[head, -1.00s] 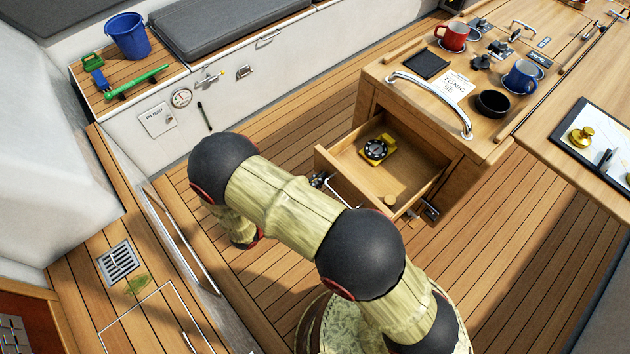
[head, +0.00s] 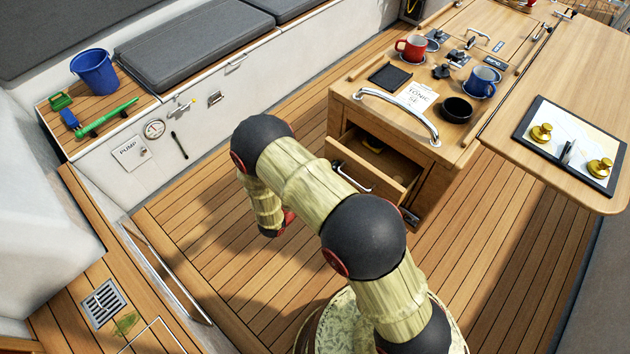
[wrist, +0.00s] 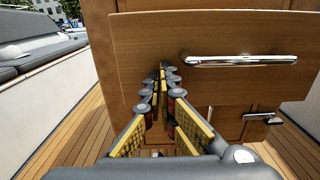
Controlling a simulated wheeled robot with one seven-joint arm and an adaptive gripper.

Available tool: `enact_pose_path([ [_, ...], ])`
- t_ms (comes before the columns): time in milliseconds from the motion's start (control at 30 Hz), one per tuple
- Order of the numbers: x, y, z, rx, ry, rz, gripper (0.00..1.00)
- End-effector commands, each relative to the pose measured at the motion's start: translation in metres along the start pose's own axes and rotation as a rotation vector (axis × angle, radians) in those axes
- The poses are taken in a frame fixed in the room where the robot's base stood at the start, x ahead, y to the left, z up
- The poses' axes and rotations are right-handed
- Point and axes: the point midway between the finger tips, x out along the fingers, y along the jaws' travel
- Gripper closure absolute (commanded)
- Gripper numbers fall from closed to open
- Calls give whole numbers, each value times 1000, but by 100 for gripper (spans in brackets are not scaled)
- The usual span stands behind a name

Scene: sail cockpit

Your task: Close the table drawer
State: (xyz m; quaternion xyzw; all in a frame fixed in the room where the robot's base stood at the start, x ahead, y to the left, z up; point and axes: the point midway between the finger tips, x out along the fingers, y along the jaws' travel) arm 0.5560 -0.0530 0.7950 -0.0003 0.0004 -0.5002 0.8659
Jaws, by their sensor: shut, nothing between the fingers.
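The wooden table drawer (head: 384,187) is partly open, its front standing out from the table (head: 436,160) in the head view. In the wrist view its flat wooden front (wrist: 225,35) fills the upper part, with a chrome bar handle (wrist: 240,61) right of my fingers. My gripper (wrist: 160,72) is shut and empty. Its fingertips point at the drawer front, left of the handle, and look at or very near the wood; contact is unclear.
A chrome rail (head: 400,112) runs along the table edge above the drawer. The tabletop holds a red mug (head: 411,47), a blue mug (head: 483,82) and a black bowl (head: 456,109). A bench with a blue bucket (head: 94,72) is at left. The plank floor is clear.

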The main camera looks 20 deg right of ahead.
Motion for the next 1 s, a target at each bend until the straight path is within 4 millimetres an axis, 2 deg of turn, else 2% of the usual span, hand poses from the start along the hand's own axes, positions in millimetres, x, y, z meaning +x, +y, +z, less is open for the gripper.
enact_pose_path([
  [33,15,-2,0,1,0,-7,100],
  [200,56,-2,0,1,-1,-6,100],
  [433,96,-1,0,1,-1,-3,100],
  [700,116,1,0,1,0,0,100],
  [1000,119,1,0,2,-1,0,100],
])
